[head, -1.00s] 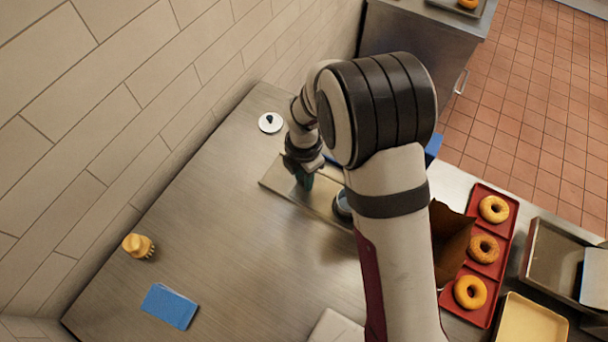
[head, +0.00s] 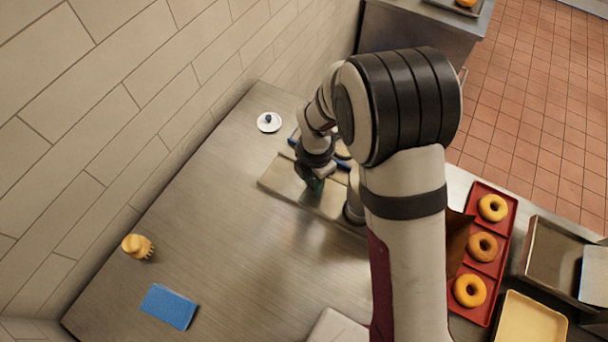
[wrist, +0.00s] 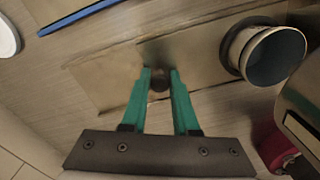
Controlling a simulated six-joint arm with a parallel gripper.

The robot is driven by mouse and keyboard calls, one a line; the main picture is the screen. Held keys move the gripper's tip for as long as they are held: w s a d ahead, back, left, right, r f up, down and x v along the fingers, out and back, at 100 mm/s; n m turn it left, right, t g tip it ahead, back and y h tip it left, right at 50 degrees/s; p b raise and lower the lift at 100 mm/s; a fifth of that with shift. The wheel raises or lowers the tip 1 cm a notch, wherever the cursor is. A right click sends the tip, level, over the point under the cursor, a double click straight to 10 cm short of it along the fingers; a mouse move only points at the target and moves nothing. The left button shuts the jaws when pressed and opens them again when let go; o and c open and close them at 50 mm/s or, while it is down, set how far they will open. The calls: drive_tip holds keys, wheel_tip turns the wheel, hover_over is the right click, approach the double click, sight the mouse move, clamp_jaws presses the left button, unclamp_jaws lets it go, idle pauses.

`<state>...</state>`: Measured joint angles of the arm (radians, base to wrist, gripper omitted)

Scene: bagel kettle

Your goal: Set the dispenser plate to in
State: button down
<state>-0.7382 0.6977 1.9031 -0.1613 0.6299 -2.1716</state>
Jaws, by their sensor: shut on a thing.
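The dispenser plate (wrist: 195,50) is a flat tan-metal slide lying on a longer flat base (wrist: 95,80) in the wrist view. A small dark round knob (wrist: 160,82) stands near the plate's left end. My gripper (wrist: 160,74) has its two teal fingers shut on this knob, one finger on each side. The round dispenser cup (wrist: 262,52), dark inside with a pale rim, stands at the right, over or beside the plate's right part. In the head view my gripper (head: 316,188) is low over the base (head: 280,178); my arm hides much of the dispenser.
A white lid (head: 269,122) lies near the wall. A blue-edged item (head: 345,163) lies behind the base. A red tray (head: 510,212) holds three bagels at right. The counter's left middle is clear.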

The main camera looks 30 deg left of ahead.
drive_tip(key=shift+d, duration=0.5)
drive_tip(key=c, duration=0.7)
unclamp_jaws()
drive_tip(key=shift+a+r, duration=0.1)
wheel_tip(320, 180, up, 16)
drive_tip(key=shift+f, duration=0.2)
